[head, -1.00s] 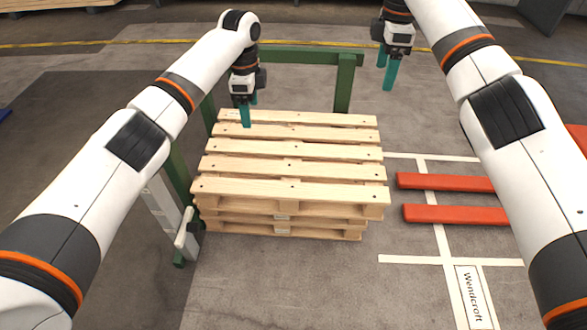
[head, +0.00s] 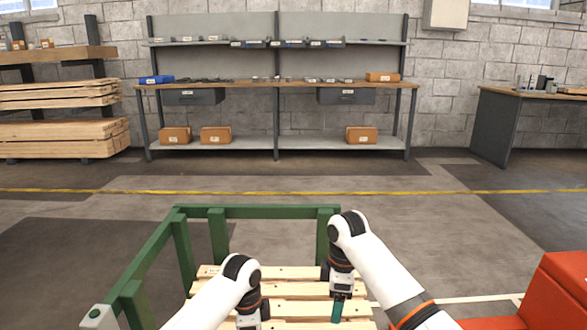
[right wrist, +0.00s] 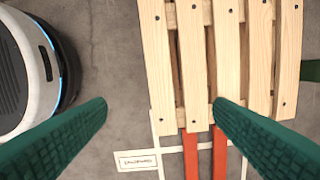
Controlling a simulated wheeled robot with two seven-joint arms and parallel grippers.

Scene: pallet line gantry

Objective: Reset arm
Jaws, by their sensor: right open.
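The stack of wooden pallets (head: 290,288) stands inside the green frame at the bottom of the head view, its near part cut off. Its pale slats (right wrist: 197,60) also show in the right wrist view. My right gripper (head: 338,308) is above the right part of the stack. In the right wrist view my right gripper (right wrist: 160,105) has its two teal fingers wide apart with nothing between them. My left gripper (head: 251,316) is above the left part of the stack; its fingertips are cut off by the frame's bottom edge.
A green frame (head: 258,212) surrounds the stack at the back and left. Red bars (right wrist: 220,150) lie beyond the slats' lower end. A red block (head: 556,290) stands at the right. A workbench (head: 275,85) stands by the far wall behind clear floor with a yellow line (head: 440,191).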

